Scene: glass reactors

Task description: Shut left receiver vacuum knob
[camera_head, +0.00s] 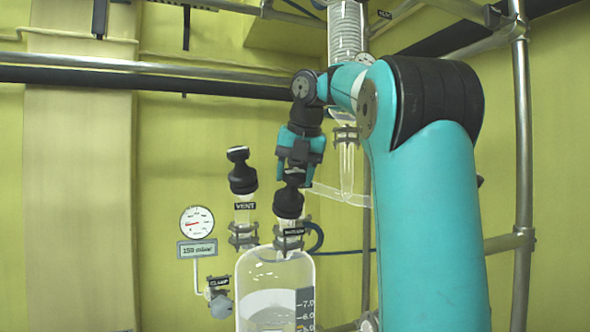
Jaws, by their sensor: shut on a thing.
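The glass receiver (262,275) stands at the bottom centre, with clear liquid inside and a graduated scale on its right side. A black knob (289,203) tops its right neck, above a small dark label (292,231) too small to read surely. My gripper (294,180) points down from above and is shut on the top of this black knob. The fingertips partly hide the knob's handle, so its exact turn is hard to tell. A second black knob (242,175), above the VENT label (245,206), stands on the left neck, apart from my gripper.
A round gauge (197,222) with a display hangs on the wall at left, above a grey CLAMP knob (220,303). A glass coil condenser (346,35) hangs close behind my arm. Metal rails cross above, and an upright pole (523,150) stands at right.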

